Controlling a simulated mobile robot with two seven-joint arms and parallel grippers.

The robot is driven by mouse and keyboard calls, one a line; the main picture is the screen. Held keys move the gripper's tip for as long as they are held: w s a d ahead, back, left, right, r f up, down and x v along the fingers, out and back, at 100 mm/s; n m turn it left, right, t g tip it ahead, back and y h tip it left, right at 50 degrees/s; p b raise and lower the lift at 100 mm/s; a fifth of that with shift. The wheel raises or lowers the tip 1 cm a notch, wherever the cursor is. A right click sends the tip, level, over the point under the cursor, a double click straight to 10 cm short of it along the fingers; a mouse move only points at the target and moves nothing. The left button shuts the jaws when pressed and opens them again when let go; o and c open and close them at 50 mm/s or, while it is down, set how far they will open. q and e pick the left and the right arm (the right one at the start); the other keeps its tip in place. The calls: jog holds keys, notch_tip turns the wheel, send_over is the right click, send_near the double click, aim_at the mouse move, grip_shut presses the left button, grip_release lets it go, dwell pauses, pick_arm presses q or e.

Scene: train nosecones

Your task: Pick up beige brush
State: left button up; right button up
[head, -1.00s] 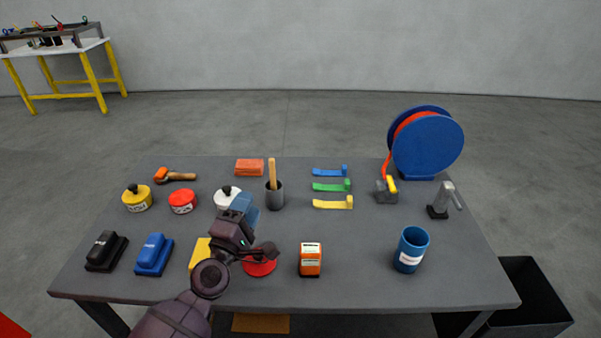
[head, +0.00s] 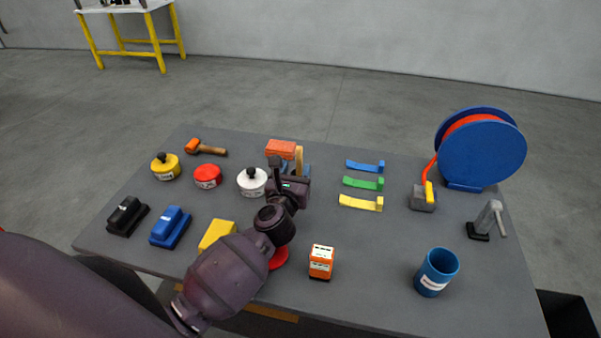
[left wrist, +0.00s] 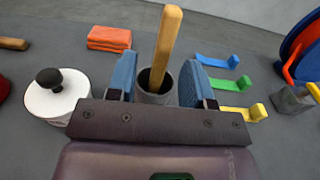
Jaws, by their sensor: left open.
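The beige brush shows as a light wooden handle (left wrist: 165,45) standing up out of a grey cup (left wrist: 156,94); its lower end is hidden inside the cup. In the head view the handle (head: 299,158) rises just behind my left gripper (head: 290,168), and the cup is hidden there. In the left wrist view my left gripper (left wrist: 158,80) is open, with one blue finger on each side of the cup and handle. I cannot tell whether the fingers touch the cup. My right gripper is not in view.
A white lidded pot (head: 252,181) stands left of the gripper, and an orange block (head: 281,149) lies behind. Blue, green (head: 363,183) and yellow brackets lie to the right. An orange box (head: 321,262) and a blue cup (head: 436,272) stand near the front edge.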

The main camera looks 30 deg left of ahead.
aim_at(299, 162)
pick_arm(q)
jog(key=x, duration=0.2)
jog(key=r+x, duration=0.1)
jog(key=x, duration=0.1)
jog(key=shift+w, duration=0.4)
jog(key=shift+w+a, duration=0.1)
jog(key=shift+w, duration=0.15)
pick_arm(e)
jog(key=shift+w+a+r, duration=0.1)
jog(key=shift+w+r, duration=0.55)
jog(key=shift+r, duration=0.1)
pick_arm(q)
jog(key=c, duration=0.7)
grip_shut()
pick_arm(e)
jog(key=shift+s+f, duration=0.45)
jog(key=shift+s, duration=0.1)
